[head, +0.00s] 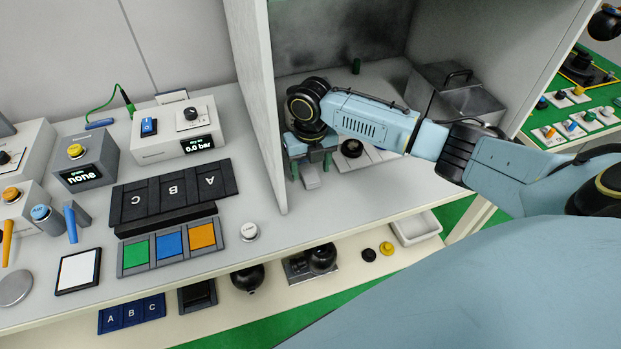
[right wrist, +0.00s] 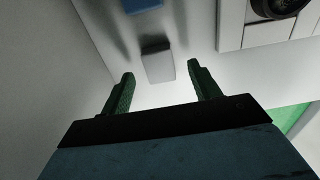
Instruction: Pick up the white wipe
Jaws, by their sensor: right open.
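A small pale block with a grey end, which looks like the white wipe (head: 312,182), lies on the shelf floor just inside the compartment's left wall. The white wipe also shows in the right wrist view (right wrist: 159,67), beyond and between the fingertips. My right gripper (head: 311,167) points down over it in the head view, with its green fingers spread. In the right wrist view my right gripper (right wrist: 161,74) is open and empty, with a finger on each side of the wipe's line. I cannot tell the exact height of the gap. My left gripper is not in view.
The compartment's left wall (head: 262,110) stands close beside the gripper. A black round knob (head: 352,148) on white tiles is just to the right. A metal box (head: 455,95) stands farther back right. A blue item (right wrist: 142,5) shows at the wrist view's top edge.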

